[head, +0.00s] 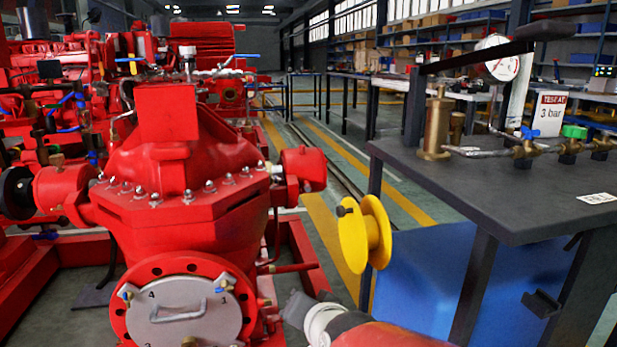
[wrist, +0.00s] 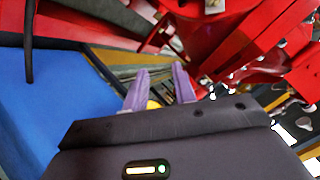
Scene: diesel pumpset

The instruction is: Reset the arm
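My arm enters the head view at the bottom, with a red link and a white ring. The dark end of my gripper (head: 297,308) is low beside the red pump's round flange (head: 188,264); its fingers cannot be made out there. In the wrist view, the two pale purple fingers of my gripper (wrist: 160,84) stand apart with nothing held between them. A small patch of yellow shows behind the gap. The red pump (head: 190,190) fills the middle left of the head view, and red metal parts (wrist: 235,40) fill the upper right of the wrist view.
A dark workbench (head: 480,185) with a gauge (head: 502,62) and brass valves stands at the right. A yellow spool (head: 365,235) hangs at its left edge. A blue panel (head: 440,285) is below; blue also shows in the wrist view (wrist: 60,115). An aisle (head: 335,150) runs between.

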